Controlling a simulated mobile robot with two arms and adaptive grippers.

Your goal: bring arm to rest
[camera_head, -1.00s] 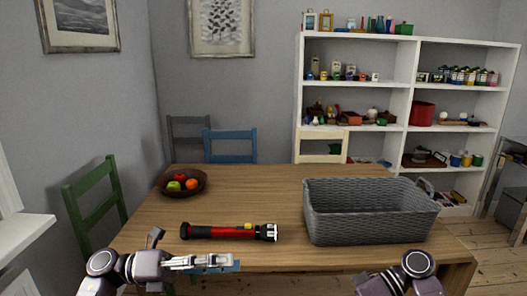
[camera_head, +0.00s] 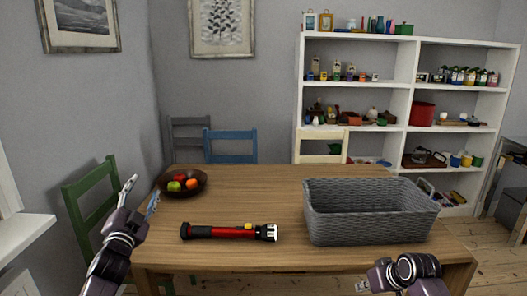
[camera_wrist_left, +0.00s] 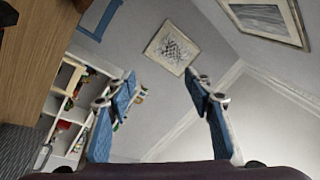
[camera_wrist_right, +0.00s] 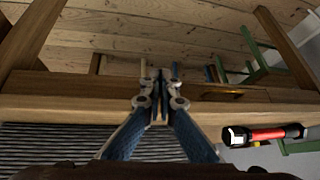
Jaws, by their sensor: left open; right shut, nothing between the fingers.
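My left gripper (camera_head: 142,194) is raised at the left of the table, pointing up, near the green chair and the fruit bowl. In the left wrist view its two fingers (camera_wrist_left: 162,90) are spread apart with nothing between them. My right gripper (camera_head: 364,285) is low at the table's front edge, below the grey basket. In the right wrist view its fingertips (camera_wrist_right: 160,75) are together and hold nothing.
The wooden table (camera_head: 300,255) carries a red and black flashlight (camera_head: 230,232), a grey woven basket (camera_head: 370,220) and a fruit bowl (camera_head: 203,191). A green chair (camera_head: 85,205) stands at the left. White shelves (camera_head: 410,80) stand behind.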

